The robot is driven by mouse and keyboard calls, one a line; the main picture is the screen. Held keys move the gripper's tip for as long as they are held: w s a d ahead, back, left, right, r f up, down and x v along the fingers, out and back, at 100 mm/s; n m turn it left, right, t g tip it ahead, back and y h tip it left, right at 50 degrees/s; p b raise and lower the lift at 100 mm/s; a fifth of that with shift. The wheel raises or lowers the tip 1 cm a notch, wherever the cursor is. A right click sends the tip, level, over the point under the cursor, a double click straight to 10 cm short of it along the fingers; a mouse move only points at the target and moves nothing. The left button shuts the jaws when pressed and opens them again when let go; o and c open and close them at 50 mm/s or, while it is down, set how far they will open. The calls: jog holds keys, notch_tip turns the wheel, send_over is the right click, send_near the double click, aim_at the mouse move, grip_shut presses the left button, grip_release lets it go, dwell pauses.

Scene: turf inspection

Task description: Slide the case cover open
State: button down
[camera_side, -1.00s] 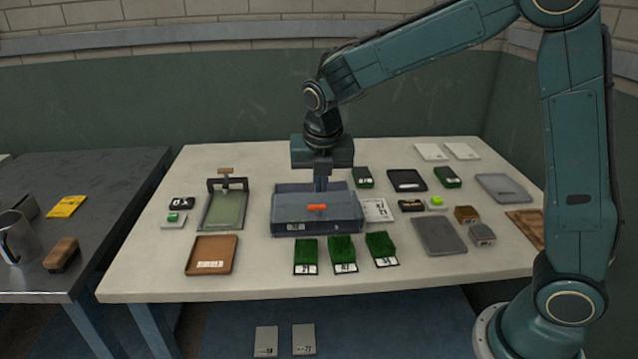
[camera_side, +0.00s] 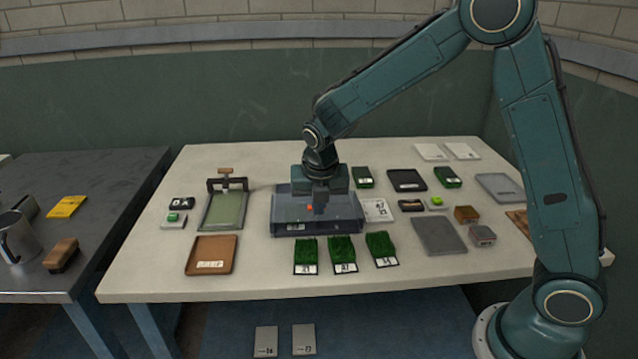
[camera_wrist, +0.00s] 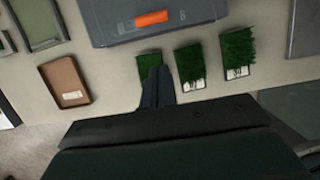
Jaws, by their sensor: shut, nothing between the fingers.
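The grey-blue case (camera_side: 345,227) sits in the middle of the white table with its smoky cover (camera_side: 285,203) over the top. The cover looks closed. An orange handle (camera_side: 310,209) on the cover is partly hidden by my fingers. The wrist view shows the whole handle (camera_wrist: 151,18) at the top, with part of the case (camera_wrist: 205,12). My gripper (camera_side: 320,209) is shut and empty, pointing down low at the handle. In the wrist view its fingertips (camera_wrist: 157,70) appear apart from the handle. I cannot tell whether they touch the cover.
Several turf samples (camera_side: 342,247) lie just in front of the case. A brown tray (camera_side: 190,262) is at front left and a framed green board (camera_side: 224,210) at left. A white card (camera_side: 377,210) lies close by the case's right side. A grey plate (camera_side: 438,236) is farther right.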

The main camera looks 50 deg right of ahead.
aim_at(317, 218)
jog(key=w+d+f, duration=0.3)
jog(key=shift+w+d+f, duration=0.1)
jog(key=shift+f, duration=0.05)
jog(key=shift+d, duration=0.1)
dwell(0.4)
jog(key=w+d, duration=0.9)
jog(key=shift+w+d, duration=0.35)
jog(key=shift+w, duration=0.05)
dwell(0.4)
